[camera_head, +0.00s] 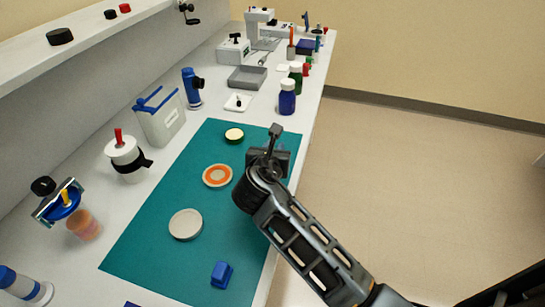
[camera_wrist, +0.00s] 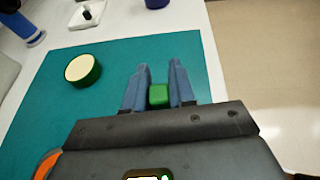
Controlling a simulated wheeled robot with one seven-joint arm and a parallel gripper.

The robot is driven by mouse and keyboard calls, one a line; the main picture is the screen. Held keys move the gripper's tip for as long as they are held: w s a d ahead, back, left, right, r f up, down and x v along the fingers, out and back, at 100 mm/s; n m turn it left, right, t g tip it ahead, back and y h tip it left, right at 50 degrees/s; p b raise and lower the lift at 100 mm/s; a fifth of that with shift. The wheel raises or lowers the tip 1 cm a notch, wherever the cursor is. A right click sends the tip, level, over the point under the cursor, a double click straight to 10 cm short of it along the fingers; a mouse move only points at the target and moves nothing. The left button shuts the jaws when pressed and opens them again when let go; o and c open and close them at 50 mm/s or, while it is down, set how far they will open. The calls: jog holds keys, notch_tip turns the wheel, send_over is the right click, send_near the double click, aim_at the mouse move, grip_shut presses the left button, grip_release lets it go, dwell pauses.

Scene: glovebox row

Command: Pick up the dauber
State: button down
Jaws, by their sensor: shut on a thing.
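In the wrist view a small green block-like thing (camera_wrist: 158,96), which I take to be the dauber, sits between the two fingers of my gripper (camera_wrist: 159,88). The fingers are shut on it, and only its near end shows. In the head view my gripper (camera_head: 274,138) is over the far right part of the teal mat (camera_head: 180,245). The dauber is hidden there behind the gripper and wrist. I cannot tell whether it touches the mat.
A cream-topped green round tin (camera_head: 234,135) lies left of my gripper. An orange-ringed disc (camera_head: 217,176), a pale disc (camera_head: 186,224) and a blue block (camera_head: 221,274) lie on the mat. A blue bottle (camera_head: 287,97) stands beyond. Open floor lies to the right.

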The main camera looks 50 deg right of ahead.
jog(key=shift+r, duration=0.1)
jog(key=shift+r, duration=0.55)
notch_tip(320, 180, up, 3)
jog(key=shift+f, duration=0.1)
jog(key=s+d+r, duration=0.5)
jog(key=s+r, duration=0.2)
jog(key=s, duration=0.3)
jog(key=shift+s+p, duration=0.2)
jog(key=shift+p, duration=0.15)
dwell(1.4)
